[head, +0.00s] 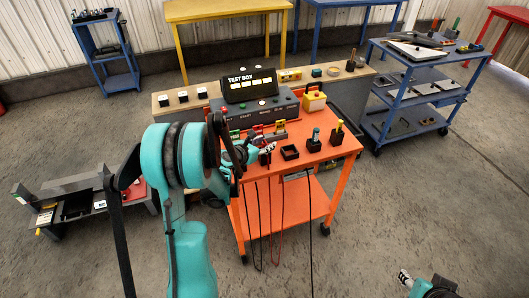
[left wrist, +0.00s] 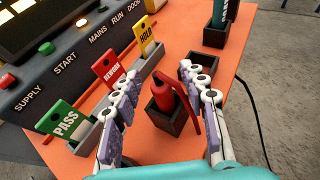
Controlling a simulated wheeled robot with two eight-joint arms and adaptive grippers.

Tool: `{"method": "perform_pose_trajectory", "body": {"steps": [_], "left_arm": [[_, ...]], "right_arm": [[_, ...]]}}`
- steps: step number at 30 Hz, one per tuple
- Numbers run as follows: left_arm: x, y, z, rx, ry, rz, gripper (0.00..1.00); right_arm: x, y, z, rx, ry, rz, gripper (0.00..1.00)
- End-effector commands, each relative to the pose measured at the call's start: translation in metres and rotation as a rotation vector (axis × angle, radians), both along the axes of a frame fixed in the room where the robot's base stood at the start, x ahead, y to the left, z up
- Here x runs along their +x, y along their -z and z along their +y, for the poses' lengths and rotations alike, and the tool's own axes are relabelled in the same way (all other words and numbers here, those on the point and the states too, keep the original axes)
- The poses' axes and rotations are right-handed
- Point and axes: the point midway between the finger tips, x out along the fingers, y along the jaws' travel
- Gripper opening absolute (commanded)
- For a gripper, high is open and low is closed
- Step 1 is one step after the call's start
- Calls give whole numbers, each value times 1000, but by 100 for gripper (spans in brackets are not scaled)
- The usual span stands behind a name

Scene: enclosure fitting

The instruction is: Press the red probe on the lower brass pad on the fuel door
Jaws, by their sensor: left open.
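The red probe (left wrist: 163,88) stands in a small dark square holder (left wrist: 158,121) on the orange cart top, with a red lead curving down its right side. My left gripper (left wrist: 160,76) is open, its white jointed fingers on either side of the probe with gaps visible. In the head view my left gripper (head: 262,150) is over the cart's front left part and mostly hides the probe. My right gripper (head: 408,281) shows only partly at the bottom right, away from the cart. I cannot make out the fuel door or its brass pads.
The grey test box (head: 262,106) stands at the back of the orange cart (head: 317,155). A tag rack with green PASS (left wrist: 65,122), red REWORK (left wrist: 108,68) and yellow HOLD (left wrist: 148,36) tags is left of the probe. An empty dark holder (left wrist: 200,65) is beyond it. Leads hang down the cart's front.

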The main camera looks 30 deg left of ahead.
Motion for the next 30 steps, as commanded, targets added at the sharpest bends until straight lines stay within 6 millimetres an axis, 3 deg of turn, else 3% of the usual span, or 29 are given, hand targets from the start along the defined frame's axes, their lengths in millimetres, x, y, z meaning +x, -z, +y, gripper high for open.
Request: {"method": "perform_pose_trajectory", "body": {"steps": [1, 5, 6, 17, 30], "left_arm": [[0, 0, 0, 0, 0, 0, 38], [0, 0, 0, 0, 0, 0, 3], [0, 0, 0, 0, 0, 0, 0], [-1, -5, 0, 0, 1, 0, 0], [-1, -87, -1, 0, 1, 0, 0]], "right_arm": [[0, 0, 0, 0, 0, 0, 40], [0, 0, 0, 0, 0, 0, 40], [0, 0, 0, 0, 0, 0, 40], [0, -2, 0, 0, 0, 0, 40], [0, -37, 0, 0, 0, 0, 40]]}}
